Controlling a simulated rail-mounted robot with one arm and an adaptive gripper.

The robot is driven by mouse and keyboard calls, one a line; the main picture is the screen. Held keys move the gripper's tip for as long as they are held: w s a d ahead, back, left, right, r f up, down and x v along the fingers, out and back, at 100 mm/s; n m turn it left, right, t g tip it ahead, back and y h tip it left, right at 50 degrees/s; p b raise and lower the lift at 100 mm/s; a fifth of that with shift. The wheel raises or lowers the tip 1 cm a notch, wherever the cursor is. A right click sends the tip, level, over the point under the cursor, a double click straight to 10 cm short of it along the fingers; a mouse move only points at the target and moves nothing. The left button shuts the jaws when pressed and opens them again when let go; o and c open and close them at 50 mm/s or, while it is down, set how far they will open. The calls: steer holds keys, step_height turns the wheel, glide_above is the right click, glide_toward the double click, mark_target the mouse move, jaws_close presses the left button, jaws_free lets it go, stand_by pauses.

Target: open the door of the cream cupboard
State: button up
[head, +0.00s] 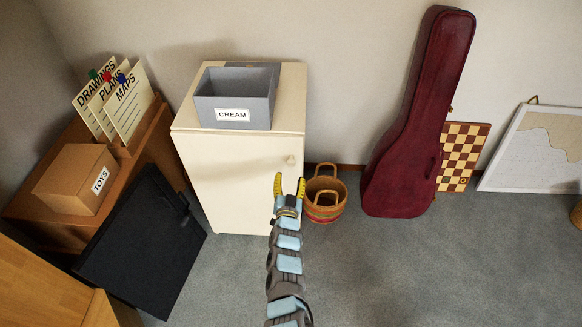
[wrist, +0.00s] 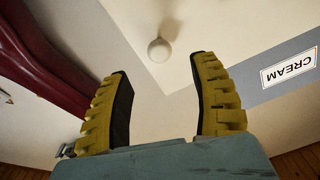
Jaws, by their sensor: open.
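The cream cupboard (head: 235,180) stands against the back wall in the head view, left of the middle. Its front door looks shut, with a small round pale knob (head: 290,160) near the upper right of the front. My gripper (head: 290,182) is open and empty, with its yellow fingers pointing up toward the knob. In the wrist view, the knob (wrist: 159,50) lies beyond and between the fingertips of my gripper (wrist: 162,65), apart from them. The cupboard front (wrist: 125,20) fills the upper part of that view.
A grey box labelled CREAM (head: 235,105) sits on the cupboard. A woven basket (head: 325,195) stands just right of it, and a dark red instrument case (head: 415,130) leans farther right. A black panel (head: 145,240) leans at left. The grey floor (head: 400,270) in front is clear.

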mark_target(291, 166)
steer(key=shift+w+d+b, duration=0.2)
steer(key=shift+w+b, duration=3.35)
steer(key=shift+w, duration=0.3)
jaws_close()
